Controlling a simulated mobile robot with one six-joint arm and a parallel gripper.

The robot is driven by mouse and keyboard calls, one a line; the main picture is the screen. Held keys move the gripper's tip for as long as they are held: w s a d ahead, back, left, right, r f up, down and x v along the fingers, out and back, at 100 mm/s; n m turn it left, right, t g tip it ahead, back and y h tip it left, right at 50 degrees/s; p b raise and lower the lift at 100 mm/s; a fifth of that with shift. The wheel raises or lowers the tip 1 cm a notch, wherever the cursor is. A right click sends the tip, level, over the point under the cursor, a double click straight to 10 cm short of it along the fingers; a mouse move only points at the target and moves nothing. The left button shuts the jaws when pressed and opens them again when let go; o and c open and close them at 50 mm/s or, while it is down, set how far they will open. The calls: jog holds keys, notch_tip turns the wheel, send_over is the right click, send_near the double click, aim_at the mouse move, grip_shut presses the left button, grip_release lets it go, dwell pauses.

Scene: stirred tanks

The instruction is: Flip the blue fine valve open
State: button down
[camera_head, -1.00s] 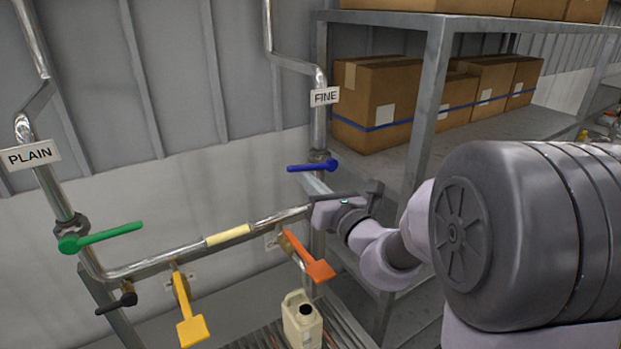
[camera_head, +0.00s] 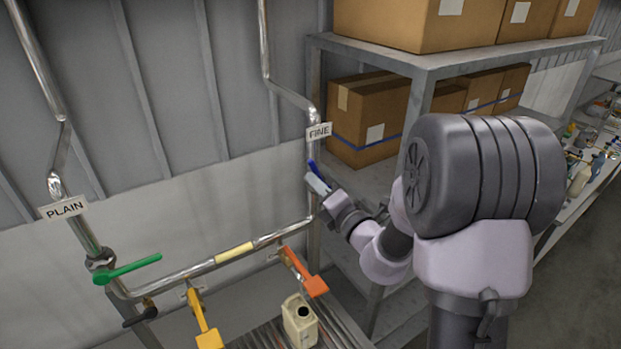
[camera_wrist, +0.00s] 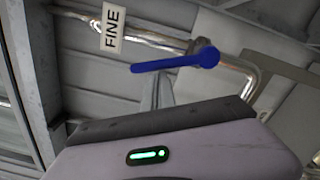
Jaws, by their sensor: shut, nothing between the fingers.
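The blue fine valve handle (camera_head: 313,168) shows as a short, steep blue piece on the right pipe, below the FINE sign (camera_head: 319,131). My gripper partly hides it. In the wrist view the whole blue handle (camera_wrist: 172,64) shows, lying at a slant near the line of the pipe, not square across it. The FINE sign (camera_wrist: 113,28) is beside it. My gripper (camera_head: 318,184) is shut and empty, right by the handle in the head view. I cannot tell whether they touch.
The green handle (camera_head: 128,268) is on the pipe marked PLAIN (camera_head: 62,208). Yellow (camera_head: 203,322) and orange (camera_head: 305,274) handles are lower down. A cream jug (camera_head: 299,320) stands on the slatted rack. A shelf with boxes (camera_head: 370,112) is close on the right.

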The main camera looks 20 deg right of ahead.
jog(key=shift+w+d+r+p, duration=0.25)
jog(key=shift+d+r+p, duration=0.2)
jog(key=shift+d, duration=0.2)
jog(key=shift+w+d+r+p, duration=0.2)
jog(key=shift+d+r+p, duration=0.1)
jog(key=shift+d+p, duration=0.25)
jog(key=shift+d+r, duration=0.1)
